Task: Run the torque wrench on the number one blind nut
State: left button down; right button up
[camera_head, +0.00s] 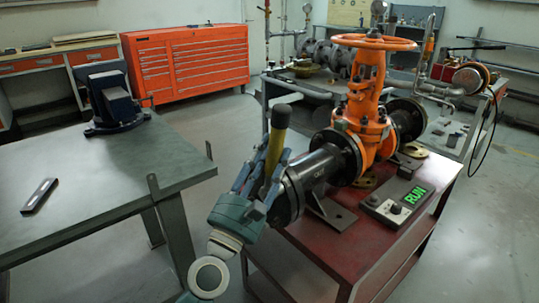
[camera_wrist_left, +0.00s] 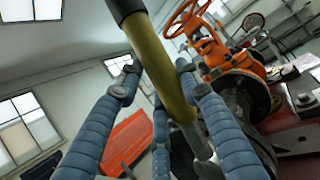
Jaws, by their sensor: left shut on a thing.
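My left gripper (camera_head: 258,178) is shut on the torque wrench (camera_head: 277,143), a yellow tool with a black grip end pointing up. In the left wrist view the wrench (camera_wrist_left: 160,62) runs between the blue fingers (camera_wrist_left: 160,105), black end at the top and a grey lower end. The wrench stands roughly upright, slightly tilted, close by the black blind flange (camera_head: 291,197) at the near end of the pipe. Its lower end is hidden by the fingers in the head view. The number one nut cannot be made out. The orange gate valve (camera_head: 365,118) with its handwheel stands behind. My right gripper is not in view.
The pipe and valve rest on a dark red stand (camera_head: 333,255). A control box (camera_head: 396,203) with a green "RUN" display sits on it at right. A green table (camera_head: 110,180) at left carries a vise (camera_head: 112,97) and a small dark bar (camera_head: 39,195). Orange drawers (camera_head: 190,62) stand behind.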

pick_arm(q)
jog(key=shift+r, duration=0.3)
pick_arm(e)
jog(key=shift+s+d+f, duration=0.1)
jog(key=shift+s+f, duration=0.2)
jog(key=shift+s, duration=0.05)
pick_arm(q)
jog(key=shift+s+a, duration=0.1)
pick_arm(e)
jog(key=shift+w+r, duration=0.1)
pick_arm(q)
jog(key=s+a, duration=0.2)
jog(key=a, duration=0.1)
jog(key=shift+s+a+f, duration=0.1)
jog(key=shift+s+a, duration=0.2)
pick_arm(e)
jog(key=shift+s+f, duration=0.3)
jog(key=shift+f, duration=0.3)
